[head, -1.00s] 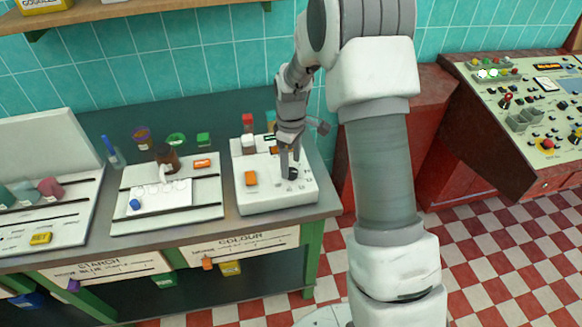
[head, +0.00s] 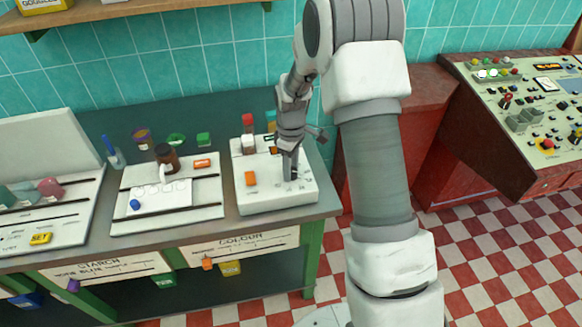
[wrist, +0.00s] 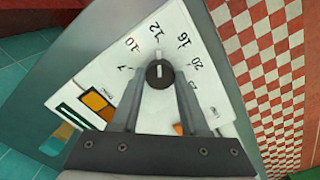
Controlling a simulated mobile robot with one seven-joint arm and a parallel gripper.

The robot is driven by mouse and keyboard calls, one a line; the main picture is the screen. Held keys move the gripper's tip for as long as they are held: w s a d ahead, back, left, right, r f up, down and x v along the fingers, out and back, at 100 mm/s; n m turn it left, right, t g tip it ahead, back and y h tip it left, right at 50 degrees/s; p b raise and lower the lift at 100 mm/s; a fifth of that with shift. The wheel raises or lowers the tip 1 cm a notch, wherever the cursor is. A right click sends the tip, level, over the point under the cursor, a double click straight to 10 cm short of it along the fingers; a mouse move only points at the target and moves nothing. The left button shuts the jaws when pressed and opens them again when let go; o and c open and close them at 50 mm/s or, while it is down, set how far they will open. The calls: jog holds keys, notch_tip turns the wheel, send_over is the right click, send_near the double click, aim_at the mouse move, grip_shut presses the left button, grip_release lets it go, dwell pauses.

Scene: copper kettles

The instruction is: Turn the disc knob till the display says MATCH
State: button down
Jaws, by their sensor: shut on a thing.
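The disc knob (wrist: 153,76) is dark with a white pointer line. It sits on a white instrument box (head: 255,201) at the right end of the bench. My gripper (wrist: 160,77) is shut on the knob, one finger on each side. In the wrist view the pointer aims up the picture, near 12 on the printed scale, which includes 7, 10, 12, 16 and 20. An orange-lit window (wrist: 97,104), perhaps the display, shows on the box; I cannot read any word on it. In the head view my gripper (head: 291,175) covers the knob.
A white tray (head: 215,212) with a brown bottle (head: 166,157) lies to the left. A control console (head: 540,140) stands at the right.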

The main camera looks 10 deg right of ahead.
jog(key=shift+m, duration=0.3)
jog(key=m+b, duration=0.1)
jog(key=m, duration=0.2)
jog(key=shift+m+b, duration=0.4)
jog(key=shift+m, duration=1.6)
jog(key=shift+c, duration=2)
grip_release()
notch_tip(320, 180, up, 18)
jog(key=shift+f+p, duration=0.2)
jog(key=shift+p, duration=0.1)
